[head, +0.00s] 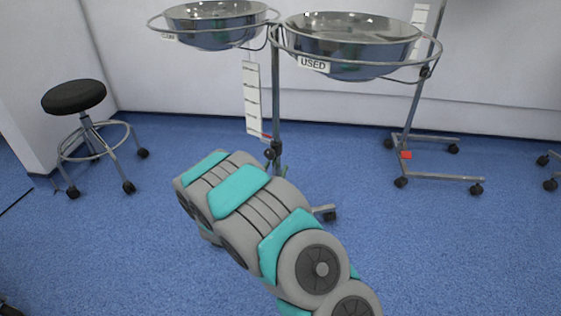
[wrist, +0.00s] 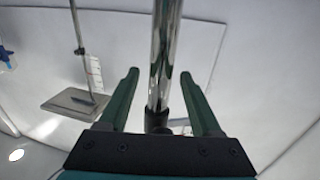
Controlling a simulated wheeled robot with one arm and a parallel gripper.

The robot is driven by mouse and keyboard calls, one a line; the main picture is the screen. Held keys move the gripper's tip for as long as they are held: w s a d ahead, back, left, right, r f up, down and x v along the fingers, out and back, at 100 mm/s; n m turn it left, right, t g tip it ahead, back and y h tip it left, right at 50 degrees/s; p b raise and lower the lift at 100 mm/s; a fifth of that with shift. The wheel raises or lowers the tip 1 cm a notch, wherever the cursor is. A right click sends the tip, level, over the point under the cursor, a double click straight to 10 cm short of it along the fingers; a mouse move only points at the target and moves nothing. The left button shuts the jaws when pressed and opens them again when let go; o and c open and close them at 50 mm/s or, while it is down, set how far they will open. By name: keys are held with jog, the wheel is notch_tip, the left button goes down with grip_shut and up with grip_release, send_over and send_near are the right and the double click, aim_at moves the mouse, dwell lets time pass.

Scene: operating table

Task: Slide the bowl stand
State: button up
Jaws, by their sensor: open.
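The bowl stand has a thin upright metal pole (head: 276,95) and rings at the top that hold shiny steel bowls. The left bowl (head: 215,28) and the right bowl (head: 345,45), labelled "USED", show in the head view. My arm covers much of the stand's lower part and base. In the wrist view, my gripper (wrist: 159,76) is open, with one green finger on each side of a chrome pole (wrist: 164,45). Gaps show between the pole and both fingers.
A black-topped stool (head: 74,97) on casters stands at the left. A wheeled base (head: 437,176) with a red tag stands at the right, under another pole. A white wall is behind. Blue floor (head: 470,250) is clear at the front right.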

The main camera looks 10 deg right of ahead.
jog(key=shift+x, duration=2.45)
grip_shut()
